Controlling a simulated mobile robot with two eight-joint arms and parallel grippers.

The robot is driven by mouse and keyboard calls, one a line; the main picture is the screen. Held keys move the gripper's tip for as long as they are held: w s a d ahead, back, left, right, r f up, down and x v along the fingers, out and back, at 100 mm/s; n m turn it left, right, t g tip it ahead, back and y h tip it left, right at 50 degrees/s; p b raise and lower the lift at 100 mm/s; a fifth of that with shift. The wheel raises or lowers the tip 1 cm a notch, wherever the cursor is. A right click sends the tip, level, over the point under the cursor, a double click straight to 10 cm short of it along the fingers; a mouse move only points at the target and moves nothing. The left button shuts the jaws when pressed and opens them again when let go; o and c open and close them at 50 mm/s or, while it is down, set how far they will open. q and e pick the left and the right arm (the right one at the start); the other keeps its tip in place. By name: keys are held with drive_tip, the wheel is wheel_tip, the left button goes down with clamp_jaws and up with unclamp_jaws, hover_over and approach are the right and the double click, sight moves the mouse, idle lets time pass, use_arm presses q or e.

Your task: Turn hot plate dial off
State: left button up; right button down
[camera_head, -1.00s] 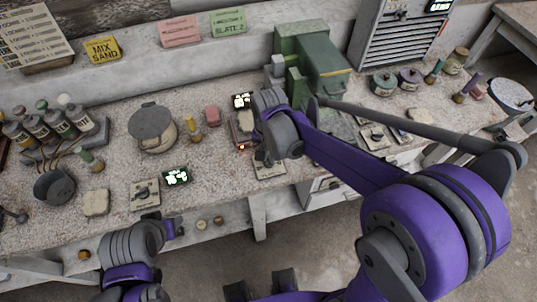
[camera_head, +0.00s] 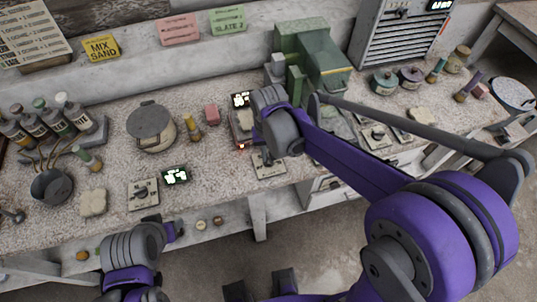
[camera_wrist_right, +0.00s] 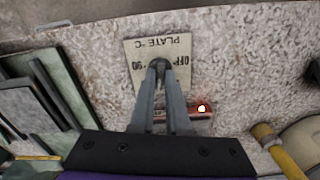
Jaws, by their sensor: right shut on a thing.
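The hot plate's dial panel (camera_wrist_right: 172,48) is a cream card marked "PLATE °C", "OFF" and "90", seen upside down in the right wrist view. In the head view the panel (camera_head: 268,170) lies at the bench's front edge. My right gripper (camera_wrist_right: 160,70) is shut on the dial knob, whose dark top (camera_wrist_right: 160,63) shows between the fingertips. In the head view my right gripper (camera_head: 264,158) is over the panel, partly hidden by its wrist. The hot plate's red light (camera_head: 241,147) glows, and also shows in the right wrist view (camera_wrist_right: 202,108). My left gripper (camera_head: 174,231) is below the bench front; its fingers are unclear.
A second dial panel (camera_head: 143,194) and a lit green display (camera_head: 175,175) are to the left. A lidded pot (camera_head: 151,126), yellow-handled tool (camera_head: 192,127) and pink block (camera_head: 211,114) stand behind. A green machine (camera_head: 312,60) is at the back. Another dial panel (camera_head: 376,136) lies right.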

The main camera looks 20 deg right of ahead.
drive_tip(key=n+b, duration=0.1)
drive_tip(key=n, duration=0.4)
drive_tip(key=shift+n, duration=0.3)
drive_tip(key=n, duration=0.6)
drive_tip(key=shift+b, duration=0.35)
drive_tip(key=n, duration=0.5)
drive_tip(key=shift+n, duration=0.4)
drive_tip(key=n+b, duration=0.1)
drive_tip(key=n, duration=0.5)
drive_tip(key=c, duration=0.9)
unclamp_jaws()
drive_tip(key=shift+r, duration=0.1)
